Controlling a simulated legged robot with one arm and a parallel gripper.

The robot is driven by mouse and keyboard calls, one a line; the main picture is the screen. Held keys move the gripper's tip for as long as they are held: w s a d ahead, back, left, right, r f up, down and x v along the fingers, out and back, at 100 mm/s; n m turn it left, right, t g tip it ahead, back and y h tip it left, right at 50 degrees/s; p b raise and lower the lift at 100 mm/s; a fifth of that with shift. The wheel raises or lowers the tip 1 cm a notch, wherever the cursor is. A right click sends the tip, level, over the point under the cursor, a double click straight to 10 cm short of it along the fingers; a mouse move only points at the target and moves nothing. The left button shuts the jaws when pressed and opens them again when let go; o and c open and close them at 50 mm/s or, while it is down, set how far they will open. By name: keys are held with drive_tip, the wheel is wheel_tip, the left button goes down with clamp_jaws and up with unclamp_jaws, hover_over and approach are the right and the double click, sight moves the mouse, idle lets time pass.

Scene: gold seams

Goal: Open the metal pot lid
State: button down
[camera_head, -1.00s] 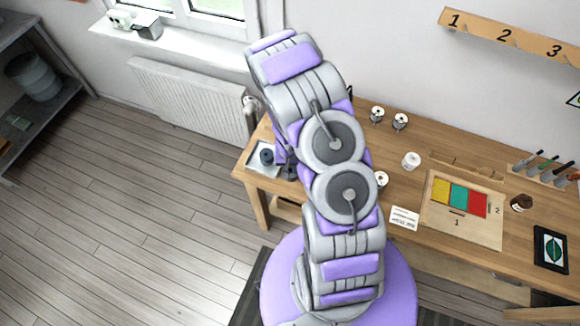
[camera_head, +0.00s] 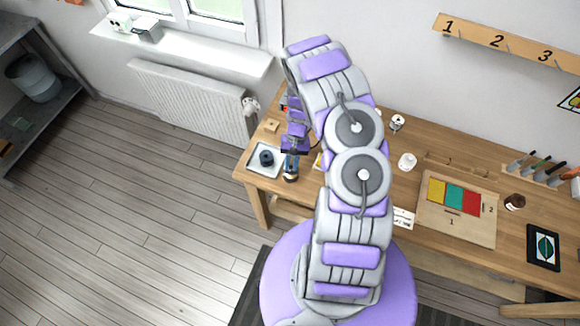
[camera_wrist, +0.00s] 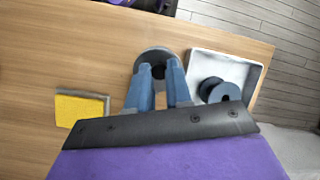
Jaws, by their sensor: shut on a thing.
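A small round grey metal lid (camera_wrist: 152,55) with a dark knob shows in the wrist view, on the wooden table. My gripper (camera_wrist: 158,76) has its two blue fingers closed around the knob at the lid's middle. In the head view my gripper (camera_head: 290,168) points down at a small round metal pot (camera_head: 290,178) near the table's left front edge. My fingers hide part of the lid. I cannot tell whether the lid sits on the pot or is raised from it.
A white tray (camera_head: 252,167) with a dark blue spool (camera_head: 266,157) stands just left of the gripper. A yellow piece (camera_wrist: 80,108) in a corner frame lies on the other side. A wooden board (camera_head: 460,225) with coloured tiles lies further right. My arm hides the table's middle.

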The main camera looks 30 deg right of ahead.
drive_tip(key=y+b, duration=0.1)
drive_tip(key=d+g+b, duration=0.1)
drive_tip(key=shift+w+f+y+b, duration=0.1)
drive_tip(key=shift+w+y+b, duration=0.2)
drive_tip(key=shift+w+y, duration=0.1)
drive_tip(key=shift+w+d+r+g+y+b, duration=0.15)
drive_tip(key=shift+w+d+g+y+b, duration=0.15)
drive_tip(key=shift+g+y+b, duration=0.3)
drive_tip(key=shift+w+d+r+g+y+b, duration=0.2)
drive_tip(key=shift+d+g+y+b, duration=0.2)
drive_tip(key=shift+g+y, duration=0.35)
drive_tip(key=c, duration=1)
unclamp_jaws()
drive_tip(key=shift+w+d, duration=0.1)
drive_tip(key=shift+d, duration=0.05)
drive_tip(key=shift+c, duration=0.2)
drive_tip(key=shift+r, duration=0.1)
